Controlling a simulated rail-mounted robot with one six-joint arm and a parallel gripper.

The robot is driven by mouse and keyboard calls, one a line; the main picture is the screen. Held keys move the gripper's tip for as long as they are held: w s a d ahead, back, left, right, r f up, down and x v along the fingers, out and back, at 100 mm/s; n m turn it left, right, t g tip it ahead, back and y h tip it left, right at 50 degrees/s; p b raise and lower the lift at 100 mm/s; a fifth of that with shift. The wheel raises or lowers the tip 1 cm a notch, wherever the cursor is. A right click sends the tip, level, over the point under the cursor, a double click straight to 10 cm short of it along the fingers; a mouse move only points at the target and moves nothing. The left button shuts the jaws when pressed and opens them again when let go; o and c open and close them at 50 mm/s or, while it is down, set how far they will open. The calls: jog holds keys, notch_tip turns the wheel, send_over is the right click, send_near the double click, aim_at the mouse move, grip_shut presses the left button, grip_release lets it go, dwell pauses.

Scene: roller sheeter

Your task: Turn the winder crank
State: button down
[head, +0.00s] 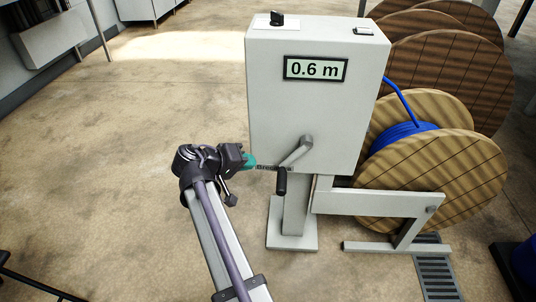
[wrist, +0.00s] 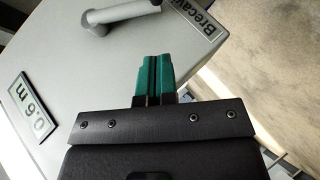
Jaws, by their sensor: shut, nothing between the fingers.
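The winder crank is a grey arm (head: 297,151) with a black hanging handle (head: 282,181), on the front of the light grey winder box (head: 320,105). The handle is at the lower left of the crank arm. My gripper (head: 251,160) has green fingers and is at the left edge of the box, left of the crank and apart from it. In the wrist view my gripper (wrist: 154,60) is shut with its fingers together and nothing between them. Part of the crank (wrist: 98,24) shows at the top of the wrist view, beyond the fingertips.
A display (head: 316,69) on the box reads 0.6 m. A black knob (head: 277,18) and a small switch (head: 363,31) are on top. A wooden reel (head: 450,185) with blue cable (head: 403,134) stands at the right on a grey frame. The floor (head: 130,150) at the left is clear.

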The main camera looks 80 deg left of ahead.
jog(key=b+x, duration=0.4)
jog(key=x, duration=0.5)
jog(key=shift+s+f, duration=0.15)
jog(key=shift+f, duration=0.05)
jog(key=shift+w+a, duration=0.1)
jog(key=shift+w, duration=0.25)
